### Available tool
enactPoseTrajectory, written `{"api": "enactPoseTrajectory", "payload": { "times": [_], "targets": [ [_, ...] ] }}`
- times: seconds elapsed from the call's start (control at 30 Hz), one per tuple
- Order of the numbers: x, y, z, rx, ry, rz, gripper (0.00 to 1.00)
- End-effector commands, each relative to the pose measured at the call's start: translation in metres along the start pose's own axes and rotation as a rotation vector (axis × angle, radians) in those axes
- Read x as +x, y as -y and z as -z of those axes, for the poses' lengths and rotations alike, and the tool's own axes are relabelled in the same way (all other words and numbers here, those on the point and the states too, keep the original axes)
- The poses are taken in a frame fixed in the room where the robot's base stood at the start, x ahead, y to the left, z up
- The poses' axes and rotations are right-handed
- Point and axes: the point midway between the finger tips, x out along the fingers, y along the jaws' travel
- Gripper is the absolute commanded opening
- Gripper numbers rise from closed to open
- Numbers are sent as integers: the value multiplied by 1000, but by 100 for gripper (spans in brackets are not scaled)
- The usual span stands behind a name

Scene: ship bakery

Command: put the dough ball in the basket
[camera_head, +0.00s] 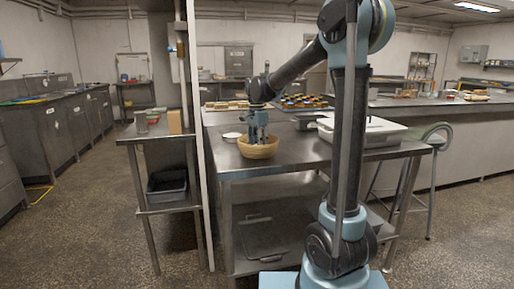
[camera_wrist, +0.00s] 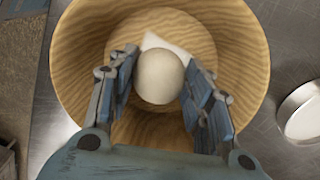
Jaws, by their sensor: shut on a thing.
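The dough ball (camera_wrist: 160,77) is pale and round, held between the fingers of my gripper (camera_wrist: 158,84) in the wrist view. My gripper (camera_head: 258,136) points down over the basket in the head view, with its fingertips at or within the rim. The basket (camera_head: 258,152) is a round, tan, wood-grained bowl near the front edge of the steel table. In the wrist view the basket (camera_wrist: 82,75) surrounds the ball. A small white piece shows behind the ball. Whether the ball touches the basket floor cannot be told. The ball is hidden in the head view.
A small white dish (camera_head: 232,137) stands left of the basket; it also shows in the wrist view (camera_wrist: 301,112). A white lidded tray (camera_head: 368,130) stands to the right. Trays with baked goods (camera_head: 300,101) lie behind. A pale post (camera_head: 194,130) rises at the table's left.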

Motion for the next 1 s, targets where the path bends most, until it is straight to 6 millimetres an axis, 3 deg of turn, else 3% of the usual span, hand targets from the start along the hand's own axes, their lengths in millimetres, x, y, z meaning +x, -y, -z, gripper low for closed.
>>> {"api": "enactPoseTrajectory", "payload": {
  "times": [0.17,0.2,0.27,0.73,1.0],
  "targets": [
    [2,0,0,0,0,0,20],
    [2,0,0,0,0,0,53],
    [2,0,0,0,0,0,66],
    [-4,0,0,0,0,0,66],
    [-46,0,0,0,0,0,66]
  ]
}}
